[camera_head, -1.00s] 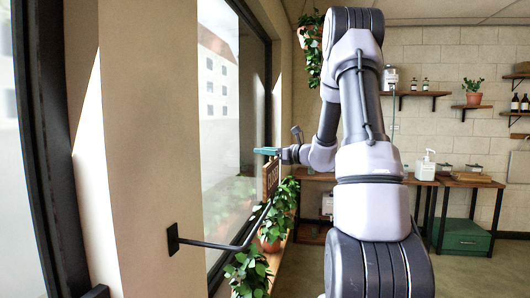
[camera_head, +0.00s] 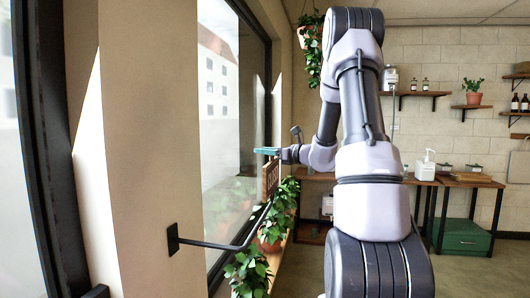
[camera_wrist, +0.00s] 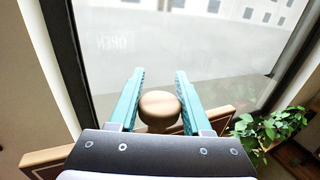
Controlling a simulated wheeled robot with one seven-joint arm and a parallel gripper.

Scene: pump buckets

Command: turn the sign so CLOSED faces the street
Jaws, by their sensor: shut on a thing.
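The wooden sign (camera_head: 270,179) stands upright by the window, at the end of a black bracket (camera_head: 215,245). Pale lettering on the side towards the head camera is too small to read. My gripper (camera_head: 267,151) is at its top edge. In the wrist view my gripper's teal fingers (camera_wrist: 158,100) close around a round wooden knob (camera_wrist: 159,107) above the sign board (camera_wrist: 45,158). My gripper's body hides the board's middle. Faint lettering like OPEN shows in the window glass (camera_wrist: 110,43), seemingly a reflection.
The window (camera_head: 228,110) and a beige pillar (camera_head: 145,130) are close on the left. Potted plants (camera_head: 250,272) line the sill below the sign. A hanging plant (camera_head: 311,50) is above and beyond. Wooden benches (camera_head: 455,181) stand at the back right.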

